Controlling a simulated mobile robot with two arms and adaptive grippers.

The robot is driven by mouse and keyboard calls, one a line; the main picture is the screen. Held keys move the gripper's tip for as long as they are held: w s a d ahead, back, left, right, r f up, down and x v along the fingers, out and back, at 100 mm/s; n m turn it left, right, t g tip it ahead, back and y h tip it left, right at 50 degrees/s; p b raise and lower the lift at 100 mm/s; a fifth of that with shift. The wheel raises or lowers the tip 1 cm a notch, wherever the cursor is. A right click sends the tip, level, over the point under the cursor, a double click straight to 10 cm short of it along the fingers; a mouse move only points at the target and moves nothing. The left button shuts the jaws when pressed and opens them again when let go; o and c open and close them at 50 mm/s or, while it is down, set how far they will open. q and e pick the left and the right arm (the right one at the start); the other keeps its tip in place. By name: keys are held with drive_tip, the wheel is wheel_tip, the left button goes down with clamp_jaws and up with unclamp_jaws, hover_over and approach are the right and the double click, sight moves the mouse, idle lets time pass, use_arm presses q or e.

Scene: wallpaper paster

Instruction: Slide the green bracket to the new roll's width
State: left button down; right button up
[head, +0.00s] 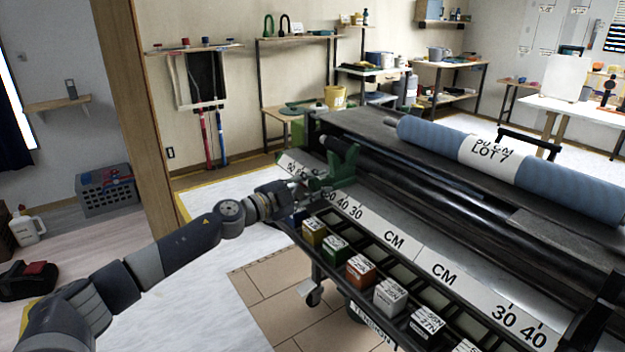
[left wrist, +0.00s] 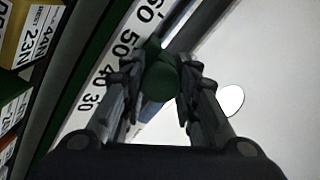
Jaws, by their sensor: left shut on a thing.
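The green bracket (head: 343,155) stands at the left end of the machine's centimetre scale (head: 395,243), a little past the 50 mark. My left gripper (head: 298,190) reaches it from the left and is shut on its round green knob, which shows between the fingers in the left wrist view (left wrist: 160,82). In that view the marks 30, 40, 50 and 60 run beside the fingers. The blue roll (head: 430,135) lies on top of the machine. Its white label reads "CM LOT 7", with the number before it hard to read. My right gripper is not in view.
A tray along the machine's front holds several labelled weight blocks (head: 361,272). A dark bracket-like part (head: 602,308) stands at the right end of the scale. Shelves and tables line the back wall. A grey crate (head: 105,190) sits on the floor at left.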

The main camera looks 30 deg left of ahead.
use_arm(q)
drive_tip(key=shift+s+d, duration=0.1)
drive_tip(key=shift+d, duration=0.1)
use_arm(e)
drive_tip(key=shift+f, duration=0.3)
use_arm(q)
drive_tip(key=c, duration=1.2)
unclamp_jaws()
drive_tip(key=shift+a, duration=0.1)
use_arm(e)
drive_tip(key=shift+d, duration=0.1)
use_arm(q)
drive_tip(key=shift+s+a+f, duration=0.15)
drive_tip(key=shift+s+a, duration=0.05)
drive_tip(key=shift+s, duration=0.45)
drive_tip(key=shift+v, duration=5.25)
